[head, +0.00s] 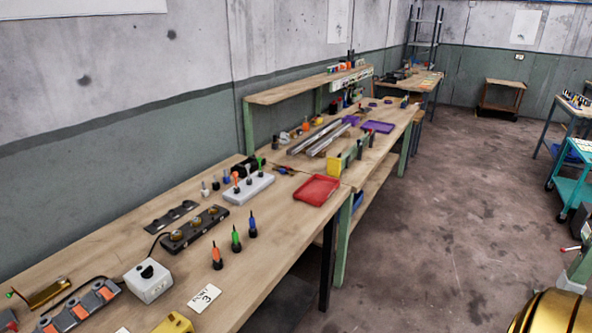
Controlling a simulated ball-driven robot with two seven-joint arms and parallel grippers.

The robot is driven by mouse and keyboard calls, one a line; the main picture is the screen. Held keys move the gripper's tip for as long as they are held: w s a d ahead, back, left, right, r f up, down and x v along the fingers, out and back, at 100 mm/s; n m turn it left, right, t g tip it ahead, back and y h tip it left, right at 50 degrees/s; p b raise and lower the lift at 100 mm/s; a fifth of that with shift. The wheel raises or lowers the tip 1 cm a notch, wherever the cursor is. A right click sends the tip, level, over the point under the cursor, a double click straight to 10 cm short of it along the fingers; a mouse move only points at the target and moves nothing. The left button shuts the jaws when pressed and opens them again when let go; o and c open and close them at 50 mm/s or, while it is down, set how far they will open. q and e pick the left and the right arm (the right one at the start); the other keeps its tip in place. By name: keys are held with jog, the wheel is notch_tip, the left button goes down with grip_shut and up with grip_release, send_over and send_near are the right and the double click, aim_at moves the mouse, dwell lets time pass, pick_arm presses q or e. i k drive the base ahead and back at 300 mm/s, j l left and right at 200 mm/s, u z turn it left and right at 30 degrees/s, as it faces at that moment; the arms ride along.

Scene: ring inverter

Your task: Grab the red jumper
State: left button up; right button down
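Upright plug-like pieces with black bases stand on the near workbench. An orange-red one (216,256) stands next to a green one (236,239) and a dark blue one (252,225). Another orange-red piece (236,181) stands at the left end of a light grey block (249,189). These two orange-red pieces are the closest match to a red jumper; I cannot tell which one is meant. Neither of my grippers shows in the head view, and nothing is seen touching these pieces.
The long wooden workbench (275,260) also bears a black socket strip (196,231), a white box with a black knob (148,280), a card marked 3 (204,298) and a red tray (317,189). Open floor (440,215) lies to the right of the bench.

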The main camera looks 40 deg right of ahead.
aim_at(287, 168)
jog(key=i+l+z, duration=0.25)
jog(key=l, duration=0.3)
jog(key=i+l+z, duration=0.3)
jog(key=l, duration=0.25)
jog(key=i+l+z, duration=0.25)
jog(key=i+l, duration=0.15)
jog(key=i+l+u, duration=0.1)
jog(key=l, duration=0.2)
